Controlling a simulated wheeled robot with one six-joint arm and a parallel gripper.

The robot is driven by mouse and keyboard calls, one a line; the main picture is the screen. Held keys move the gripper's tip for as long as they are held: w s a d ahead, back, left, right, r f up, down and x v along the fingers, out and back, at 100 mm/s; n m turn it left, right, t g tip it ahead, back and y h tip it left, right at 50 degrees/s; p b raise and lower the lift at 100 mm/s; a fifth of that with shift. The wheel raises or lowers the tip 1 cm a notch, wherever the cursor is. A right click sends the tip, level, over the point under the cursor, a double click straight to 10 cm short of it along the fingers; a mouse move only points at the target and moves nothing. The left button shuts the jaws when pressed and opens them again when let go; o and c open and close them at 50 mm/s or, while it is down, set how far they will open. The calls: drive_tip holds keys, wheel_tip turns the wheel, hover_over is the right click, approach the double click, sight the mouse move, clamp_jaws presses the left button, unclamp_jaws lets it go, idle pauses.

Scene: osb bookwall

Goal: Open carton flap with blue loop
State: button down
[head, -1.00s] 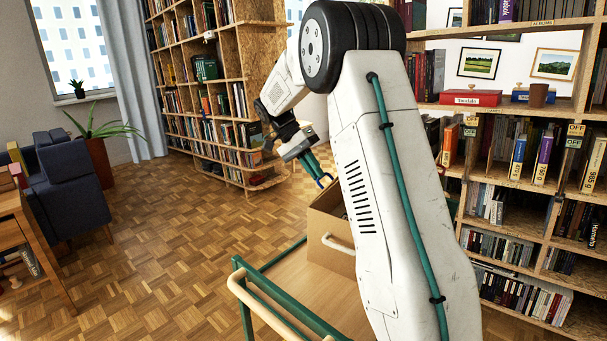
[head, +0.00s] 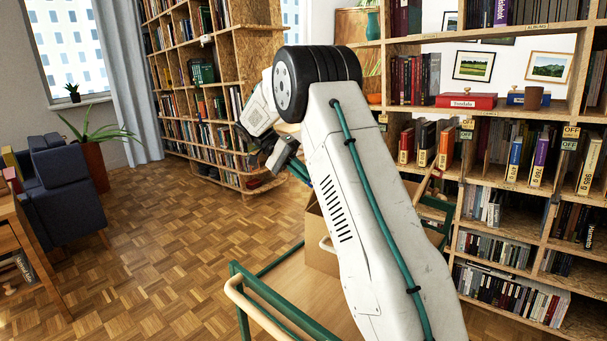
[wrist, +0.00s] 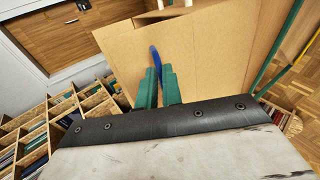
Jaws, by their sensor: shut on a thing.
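The open-topped cardboard carton (head: 319,240) stands on the wooden cart, its right part hidden behind my arm. In the wrist view, a broad tan cardboard panel (wrist: 200,55), seemingly the flap, fills the middle beyond my fingers. The blue loop (wrist: 155,56) stands up at this panel, and its lower end runs between my green fingertips. My gripper (wrist: 158,88) is shut on the loop. In the head view my gripper (head: 300,172) is above the carton's far left edge, with its fingertips partly hidden. The loop is not clear there.
The cart top (head: 293,280) has a green frame and a pale handle (head: 262,308) at the front. A bookshelf (head: 515,225) stands close on the right, and another (head: 205,90) at the back. Parquet floor (head: 170,235) is clear on the left.

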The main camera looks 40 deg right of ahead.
drive_tip(key=c, duration=1.5)
unclamp_jaws()
drive_tip(key=shift+c, duration=0.2)
drive_tip(key=shift+r, duration=0.1)
drive_tip(key=s+a+r, duration=0.2)
drive_tip(key=s, duration=0.5)
drive_tip(key=s+a+r, duration=0.2)
drive_tip(key=s+a, duration=0.1)
drive_tip(key=s, duration=0.5)
drive_tip(key=shift+r, duration=0.4)
drive_tip(key=shift+s, duration=0.1)
